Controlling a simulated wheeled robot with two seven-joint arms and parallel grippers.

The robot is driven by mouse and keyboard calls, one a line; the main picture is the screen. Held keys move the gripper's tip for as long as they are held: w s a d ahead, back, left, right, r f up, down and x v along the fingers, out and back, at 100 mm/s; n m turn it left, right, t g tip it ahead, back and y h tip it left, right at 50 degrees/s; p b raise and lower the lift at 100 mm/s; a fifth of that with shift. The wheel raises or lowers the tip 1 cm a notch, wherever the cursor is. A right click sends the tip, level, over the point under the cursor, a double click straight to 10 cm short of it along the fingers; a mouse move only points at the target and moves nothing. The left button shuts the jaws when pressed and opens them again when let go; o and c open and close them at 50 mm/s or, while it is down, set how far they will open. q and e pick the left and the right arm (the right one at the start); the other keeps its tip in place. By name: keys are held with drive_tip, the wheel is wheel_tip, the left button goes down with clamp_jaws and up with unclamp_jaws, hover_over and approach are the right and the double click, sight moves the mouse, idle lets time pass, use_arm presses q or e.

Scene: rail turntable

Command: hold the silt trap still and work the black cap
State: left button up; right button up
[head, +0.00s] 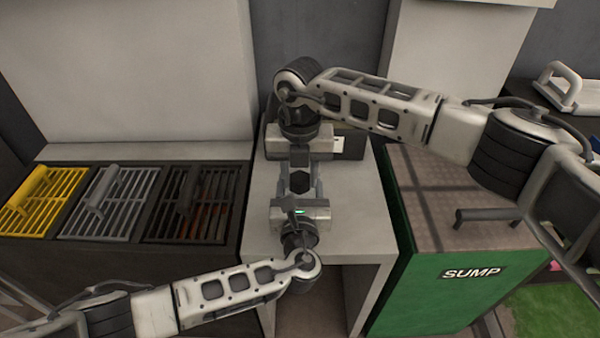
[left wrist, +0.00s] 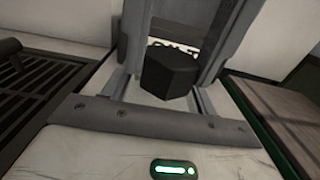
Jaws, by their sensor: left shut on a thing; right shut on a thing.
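The black cap (head: 299,182) is a dark hexagonal block above the grey stand, between my two facing grippers. It also shows in the left wrist view (left wrist: 170,76), with grey fingers on both sides. My left gripper (head: 300,192) comes from the near side and is shut on the silt trap, whose body is mostly hidden under the cap and among the fingers. My right gripper (head: 299,171) comes from the far side and is shut on the black cap. The finger contacts are partly hidden.
The stand (head: 262,220) has an open front. Yellow, grey and dark grates (head: 108,203) lie to the left. A green sump box (head: 440,290) with a brown top stands close on the right. A pale label (head: 340,144) shows behind my right gripper.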

drive_tip(key=shift+a+r, duration=0.1)
drive_tip(key=shift+r, duration=0.05)
drive_tip(key=m, duration=0.6)
drive_tip(key=shift+a, duration=0.15)
drive_tip(key=o, duration=1.1)
drive_tip(key=shift+o, duration=0.4)
drive_tip(key=shift+r, duration=1.9)
